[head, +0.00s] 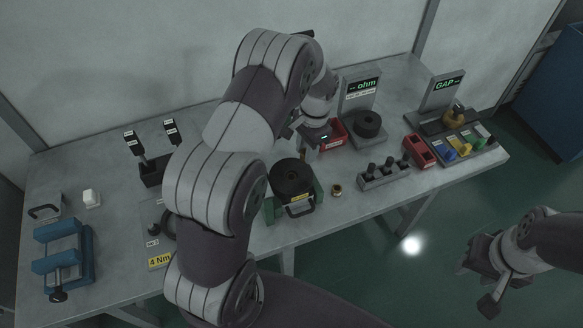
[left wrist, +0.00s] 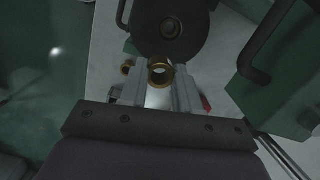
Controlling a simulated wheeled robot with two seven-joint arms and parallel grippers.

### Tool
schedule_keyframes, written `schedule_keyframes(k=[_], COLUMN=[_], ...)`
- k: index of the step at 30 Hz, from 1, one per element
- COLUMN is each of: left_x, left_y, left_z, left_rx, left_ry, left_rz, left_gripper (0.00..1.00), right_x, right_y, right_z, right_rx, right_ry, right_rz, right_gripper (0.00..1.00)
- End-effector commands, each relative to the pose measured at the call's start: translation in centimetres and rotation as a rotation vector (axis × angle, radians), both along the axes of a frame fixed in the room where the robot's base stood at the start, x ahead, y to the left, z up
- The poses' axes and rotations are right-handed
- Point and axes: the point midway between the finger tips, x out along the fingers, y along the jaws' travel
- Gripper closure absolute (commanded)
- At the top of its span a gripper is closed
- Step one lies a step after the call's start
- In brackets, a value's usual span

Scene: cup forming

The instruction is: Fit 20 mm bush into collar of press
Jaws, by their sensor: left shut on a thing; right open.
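The press has a black round plate (head: 292,176) between green side blocks (head: 319,190). The plate, with its round central collar (left wrist: 171,28), is at the top of the left wrist view. My left gripper (left wrist: 159,90) is shut on a brass ring-shaped bush (left wrist: 160,72), its open bore facing the camera. In the head view my left gripper (head: 307,146) is just behind the press plate, partly hidden by my own arm. The held bush appears apart from the collar. My right gripper (head: 478,277) is open and empty, off the table's front right.
Another brass bush (head: 336,190) stands on the table right of the press. Further right are a grey block with black pegs (head: 384,172), a red holder (head: 419,151), an ohm meter (head: 361,95) and a GAP gauge (head: 443,90). A blue vise (head: 62,250) stands left.

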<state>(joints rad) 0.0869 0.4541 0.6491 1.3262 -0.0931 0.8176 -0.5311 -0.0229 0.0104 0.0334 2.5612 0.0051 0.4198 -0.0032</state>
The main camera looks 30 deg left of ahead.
Motion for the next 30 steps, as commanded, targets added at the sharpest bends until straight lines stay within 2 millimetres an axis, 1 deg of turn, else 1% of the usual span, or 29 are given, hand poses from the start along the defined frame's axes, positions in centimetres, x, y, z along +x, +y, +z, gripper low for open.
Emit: schedule_keyframes(k=[1, 4, 7, 8, 12, 15, 25, 26, 27, 28, 30], left_x=[-1.0, -2.4, -3.1, -3.2, -3.3, -3.2, -3.2, -3.2, -3.2, -3.2, -3.2], left_y=[0.9, 2.1, 2.7, 2.7, 2.7, 2.7, 2.7, 2.7, 2.7, 2.7, 2.7], left_z=[0.2, -1.2, -2.0, -2.4, -5.0, -6.1, -6.7, -6.5, -6.5, -6.5, -6.5], left_rx=[-0.001, -0.001, 0.000, 0.000, -0.001, 0.000, 0.000, 0.000, -0.001, -0.001, 0.000], left_ry=[0.002, 0.000, -0.001, -0.001, 0.000, -0.003, -0.003, -0.005, -0.004, -0.004, -0.003], left_rz=[0.003, 0.003, 0.000, 0.000, 0.001, 0.001, 0.001, 0.001, 0.001, 0.001, 0.001], left_gripper=[0.98, 0.98, 0.98, 0.98, 0.98, 0.98, 0.98, 0.59, 0.46, 0.43, 0.43], right_x=[0.1, 0.1, 0.0, 0.1, 0.0, 0.0, 0.0, 0.0, 0.0, 0.0, 0.0], right_y=[0.0, 0.0, 0.0, 0.0, 0.0, 0.0, 0.0, 0.0, 0.0, 0.0, 0.0], right_z=[1.4, 1.9, 2.1, 2.2, 3.1, 3.2, 2.7, 2.9, 2.9, 2.9, 2.9], right_rx=[0.000, 0.000, 0.000, 0.000, 0.000, 0.000, 0.000, 0.000, 0.000, 0.000, 0.000], right_ry=[-0.002, -0.002, -0.001, -0.001, -0.001, -0.001, -0.001, -0.001, -0.001, -0.001, -0.001], right_rz=[0.000, 0.000, 0.000, 0.000, 0.000, 0.000, 0.000, 0.000, 0.000, 0.000, 0.000], right_gripper=[0.57, 0.57, 0.57, 0.57, 0.57, 0.57, 0.57, 0.57, 0.57, 0.57, 0.57])
